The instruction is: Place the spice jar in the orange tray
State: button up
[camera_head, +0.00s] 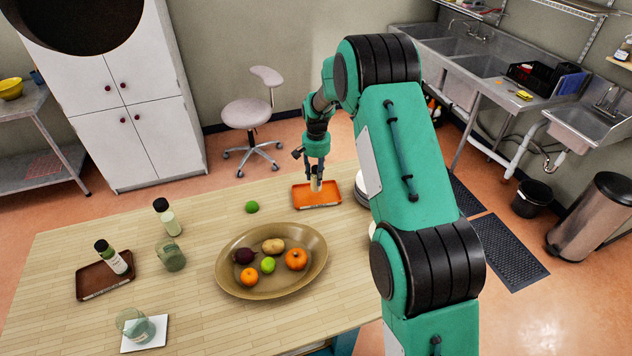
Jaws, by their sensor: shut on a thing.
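The orange tray (328,202) lies near the far edge of the wooden table. My gripper (316,176) points down over it and is shut on a small pale, tan thing, seemingly the spice jar (316,186). The jar looks upright and within the tray's outline. My fingers hide its upper part, and I cannot tell whether its base touches the tray.
A brown bowl (232,283) of fruit and vegetables stands in front of the tray. A lime (252,207) lies to its left. Dark-lidded bottles (168,219), a brown tray (92,290) and glasses (171,257) stand farther left. Pale dishes (361,190) are partly hidden behind my arm.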

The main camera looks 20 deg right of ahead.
aim_at(316, 167)
jog(key=shift+w, duration=0.1)
dwell(0.3)
jog(key=shift+f, duration=1.7)
jog(key=shift+f, duration=0.2)
jog(key=o, duration=1.2)
jog(key=shift+r, duration=0.15)
notch_tip(316, 167, up, 11)
jog(key=shift+f, duration=0.15)
jog(key=shift+r, duration=0.7)
jog(key=shift+r, duration=0.1)
